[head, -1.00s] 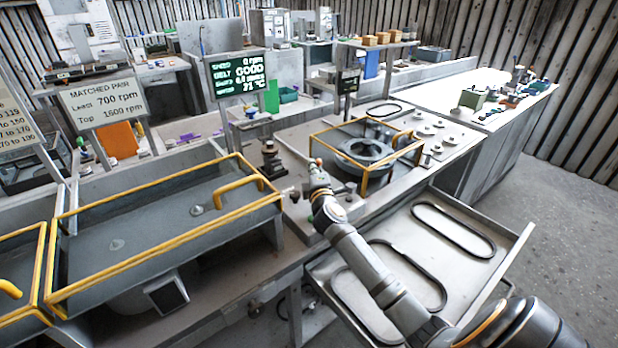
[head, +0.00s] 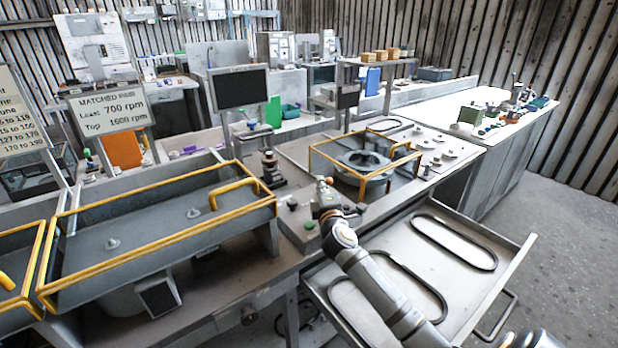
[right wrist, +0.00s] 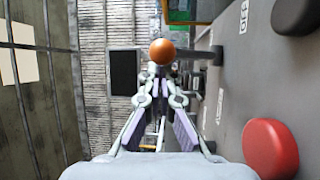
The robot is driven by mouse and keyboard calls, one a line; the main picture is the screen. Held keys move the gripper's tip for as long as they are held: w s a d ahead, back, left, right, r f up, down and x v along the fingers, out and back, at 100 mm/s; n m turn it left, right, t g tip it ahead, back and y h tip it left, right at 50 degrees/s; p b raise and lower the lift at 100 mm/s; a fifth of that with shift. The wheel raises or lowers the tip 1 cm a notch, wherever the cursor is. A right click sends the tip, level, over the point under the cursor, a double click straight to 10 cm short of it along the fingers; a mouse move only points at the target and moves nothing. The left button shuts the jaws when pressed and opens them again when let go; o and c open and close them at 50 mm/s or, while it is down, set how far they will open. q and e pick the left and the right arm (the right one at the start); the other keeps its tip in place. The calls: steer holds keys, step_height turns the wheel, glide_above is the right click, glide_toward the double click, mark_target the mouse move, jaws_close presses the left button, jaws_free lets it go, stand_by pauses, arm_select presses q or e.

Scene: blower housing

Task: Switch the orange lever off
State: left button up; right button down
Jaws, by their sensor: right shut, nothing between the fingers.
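The orange lever shows by its round orange knob (right wrist: 162,51) in the right wrist view. The knob is just beyond my right gripper's fingertips (right wrist: 161,84); I cannot tell whether they touch. The gripper is shut with nothing between its fingers. In the head view my right gripper (head: 325,190) is low over the control panel in front of the fenced blower housing (head: 362,162), and hides most of the lever. An "OFF" label (right wrist: 245,17) stands on the panel in the wrist view. The display screen (head: 240,89) is dark. My left gripper is not in view.
A red button (right wrist: 270,148) and a dark knob (right wrist: 299,14) are on the panel to the right in the wrist view. A green button (head: 292,203) is left of my gripper. A yellow-railed tray (head: 150,232) is at left; an open drawer (head: 395,258) lies under my right arm.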

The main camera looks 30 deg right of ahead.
steer(key=shift+w+f, duration=0.1)
steer(key=shift+f, duration=0.05)
steer(key=r+v, duration=0.1)
steer(key=v, duration=1.1)
steer(key=shift+f, duration=0.35)
